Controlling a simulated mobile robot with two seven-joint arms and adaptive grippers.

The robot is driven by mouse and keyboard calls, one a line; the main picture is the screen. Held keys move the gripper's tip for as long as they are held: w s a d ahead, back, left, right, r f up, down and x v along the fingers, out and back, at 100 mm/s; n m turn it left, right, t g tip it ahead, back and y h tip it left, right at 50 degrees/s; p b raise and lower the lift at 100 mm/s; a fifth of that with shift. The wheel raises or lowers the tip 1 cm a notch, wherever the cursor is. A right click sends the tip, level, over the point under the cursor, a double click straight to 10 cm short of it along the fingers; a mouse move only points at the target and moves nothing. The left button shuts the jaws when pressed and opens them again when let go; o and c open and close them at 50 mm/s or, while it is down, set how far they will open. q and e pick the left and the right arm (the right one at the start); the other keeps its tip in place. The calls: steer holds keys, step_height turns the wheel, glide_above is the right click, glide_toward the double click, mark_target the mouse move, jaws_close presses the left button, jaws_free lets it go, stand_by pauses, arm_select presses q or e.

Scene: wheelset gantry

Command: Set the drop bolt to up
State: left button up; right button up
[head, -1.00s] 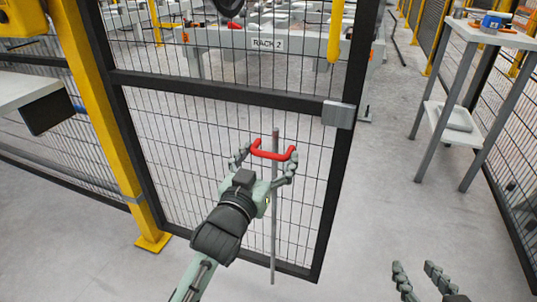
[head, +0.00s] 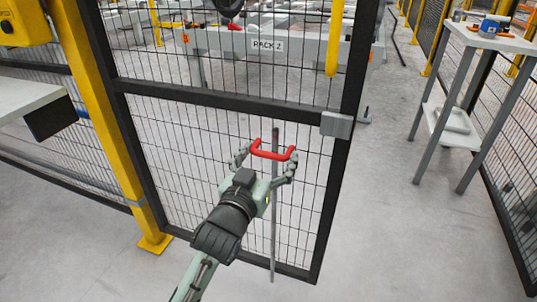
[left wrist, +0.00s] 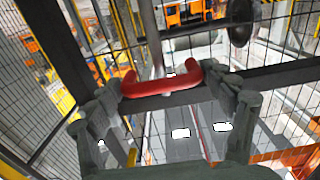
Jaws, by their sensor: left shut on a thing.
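The drop bolt is a grey vertical rod (head: 274,215) on the mesh gate, with a red U-shaped handle (head: 271,154) near its top. The rod's lower end reaches below the gate's bottom rail, close to the floor. My left gripper (head: 264,166) is at the red handle, one finger at each end, shut on it. In the left wrist view the red handle (left wrist: 165,88) spans between the two fingers (left wrist: 168,108), with the rod behind it. My right gripper is out of view.
The black-framed mesh gate (head: 230,91) has a grey latch box (head: 337,124) at its right edge. A yellow post (head: 100,120) stands at left. A grey side table (head: 490,38) with items stands at right. The floor right of the gate is clear.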

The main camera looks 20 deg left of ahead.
arm_select(q)
steer(key=o, duration=1.4)
steer(key=shift+d+r, duration=0.15)
steer(key=shift+r, duration=0.4)
steer(key=shift+f, duration=0.15)
steer(key=shift+f, duration=0.1)
steer(key=shift+s, duration=0.4)
steer(key=s, duration=1.1)
steer(key=shift+a, duration=0.25)
